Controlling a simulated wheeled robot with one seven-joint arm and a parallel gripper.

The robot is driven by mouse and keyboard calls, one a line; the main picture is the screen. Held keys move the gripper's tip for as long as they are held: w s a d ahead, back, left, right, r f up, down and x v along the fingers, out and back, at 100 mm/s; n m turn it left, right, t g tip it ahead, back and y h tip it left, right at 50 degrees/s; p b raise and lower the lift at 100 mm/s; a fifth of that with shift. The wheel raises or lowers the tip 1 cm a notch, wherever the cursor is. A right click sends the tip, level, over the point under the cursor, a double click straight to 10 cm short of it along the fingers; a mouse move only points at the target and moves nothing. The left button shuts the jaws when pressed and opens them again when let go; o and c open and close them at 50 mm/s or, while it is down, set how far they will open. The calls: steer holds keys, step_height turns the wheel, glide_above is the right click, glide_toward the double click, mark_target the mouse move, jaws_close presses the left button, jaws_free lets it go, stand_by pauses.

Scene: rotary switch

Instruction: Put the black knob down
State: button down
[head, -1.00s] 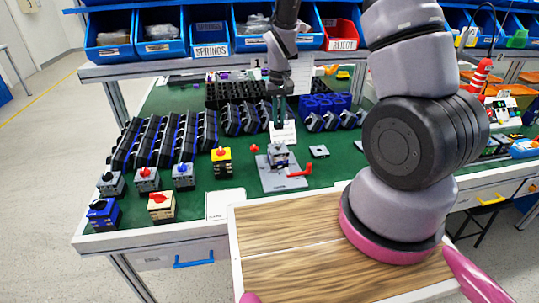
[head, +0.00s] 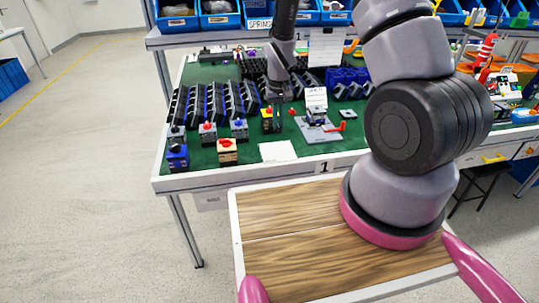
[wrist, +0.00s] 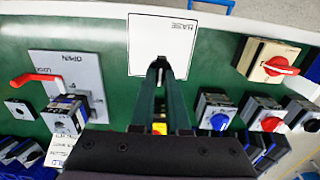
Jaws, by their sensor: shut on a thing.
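My gripper (wrist: 160,68) is shut on a small dark thing at its fingertips. It is mostly hidden between the fingers, consistent with the black knob (wrist: 160,76). In the wrist view the fingertips are over the inner edge of a white printed card (wrist: 163,38). In the head view my gripper (head: 279,124) hangs above the table, just behind the card (head: 277,152) and beside the yellow switch (head: 267,117). A switch (head: 315,117) stands on a grey plate (head: 322,134) with a red handle (head: 337,127), to the right. Whether the held thing touches the card cannot be told.
Left of the card stand a beige switch with a red knob (head: 228,152), a blue switch (head: 178,160) and several grey switches with coloured knobs. Racks of dark parts (head: 215,100) stand behind. The green table top (head: 200,160) is bare between the front switches.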

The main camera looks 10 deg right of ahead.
step_height(320, 180, down, 5)
steer(key=shift+a+r, duration=0.1)
steer(key=shift+f, duration=2.05)
steer(key=shift+f, duration=0.15)
steer(key=c, duration=0.9)
jaws_free()
